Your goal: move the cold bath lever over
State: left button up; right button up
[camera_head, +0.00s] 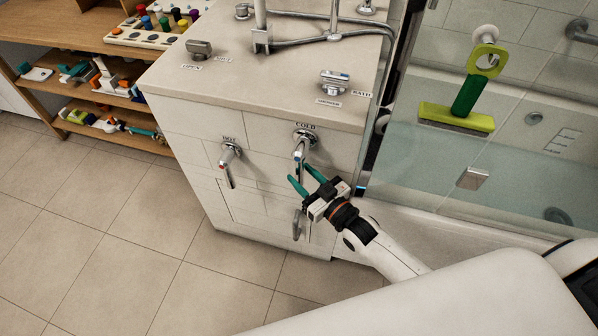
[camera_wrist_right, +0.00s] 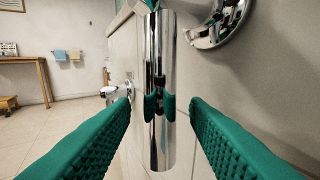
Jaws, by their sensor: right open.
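The cold bath lever (camera_head: 299,151) is a chrome lever under the COLD label on the front of the tiled cabinet, hanging down from its round base. In the right wrist view the chrome lever (camera_wrist_right: 158,95) stands upright between my right fingers, with a gap on each side. My right gripper (camera_head: 300,181) is open, its green fingers reaching up at the lever's lower end. It also shows in the right wrist view (camera_wrist_right: 160,112). The hot lever (camera_head: 230,153) hangs to the left under the HOT label. My left gripper is not in view.
The cabinet top (camera_head: 285,75) carries an OPEN-labelled knob (camera_head: 199,49), a BATH/SHOWER knob (camera_head: 334,82) and chrome pipes. A lower handle (camera_head: 297,224) sits below the cold lever. A glass panel and a green squeegee (camera_head: 466,95) are at the right. Wooden shelves stand at left; the floor is clear.

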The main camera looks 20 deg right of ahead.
jog(key=shift+x, duration=0.95)
grip_shut()
